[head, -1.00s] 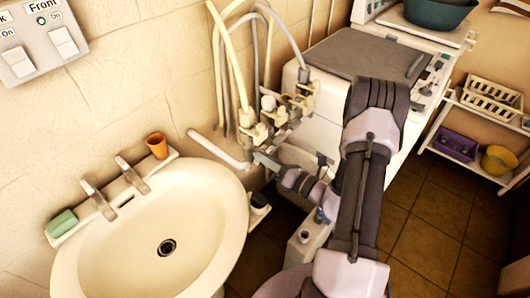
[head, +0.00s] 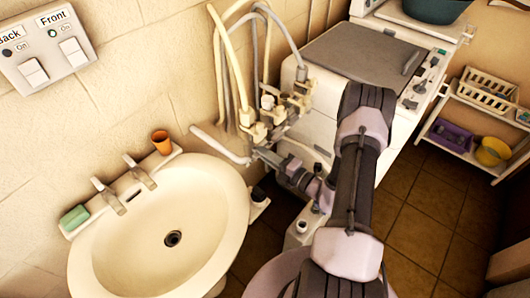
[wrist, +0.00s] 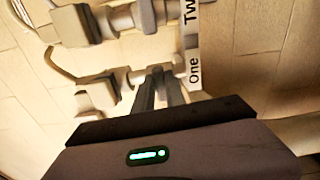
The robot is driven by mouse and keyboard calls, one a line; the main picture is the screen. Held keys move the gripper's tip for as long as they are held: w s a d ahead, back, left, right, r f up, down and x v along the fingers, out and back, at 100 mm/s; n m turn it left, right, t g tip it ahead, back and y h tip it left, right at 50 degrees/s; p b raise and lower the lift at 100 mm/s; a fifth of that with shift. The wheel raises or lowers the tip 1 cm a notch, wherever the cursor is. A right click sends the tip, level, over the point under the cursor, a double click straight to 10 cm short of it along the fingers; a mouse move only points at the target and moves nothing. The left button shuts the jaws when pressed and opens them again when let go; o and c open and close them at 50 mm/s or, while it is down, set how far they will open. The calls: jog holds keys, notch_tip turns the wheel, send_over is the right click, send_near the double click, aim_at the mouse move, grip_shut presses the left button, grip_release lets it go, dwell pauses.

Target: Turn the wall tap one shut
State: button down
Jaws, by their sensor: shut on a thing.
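Wall tap one sits by the "One" label (wrist: 194,72) in the wrist view, with its pale body (wrist: 116,77) running left from the label plate. My gripper (wrist: 161,72) has its two grey fingers close together at this tap and is shut on its handle, which is mostly hidden between the fingertips. In the head view my gripper (head: 258,153) reaches to the lowest, nearest tap (head: 254,132) of the wall row. The handle's angle is hard to tell.
A second tap (wrist: 135,17) by the "Two" label is close by. Hoses (head: 231,65) rise from the taps. A white washbasin (head: 225,240) stands left, with an orange cup (head: 161,141) on its rim. A white machine (head: 318,128) stands right of the taps.

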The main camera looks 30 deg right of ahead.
jog(key=shift+m, duration=0.4)
jog(key=c, duration=1.4)
grip_release()
jog(key=shift+s, duration=0.1)
jog(key=p+v, duration=0.2)
jog(key=v, duration=1.5)
jog(key=shift+s, duration=0.1)
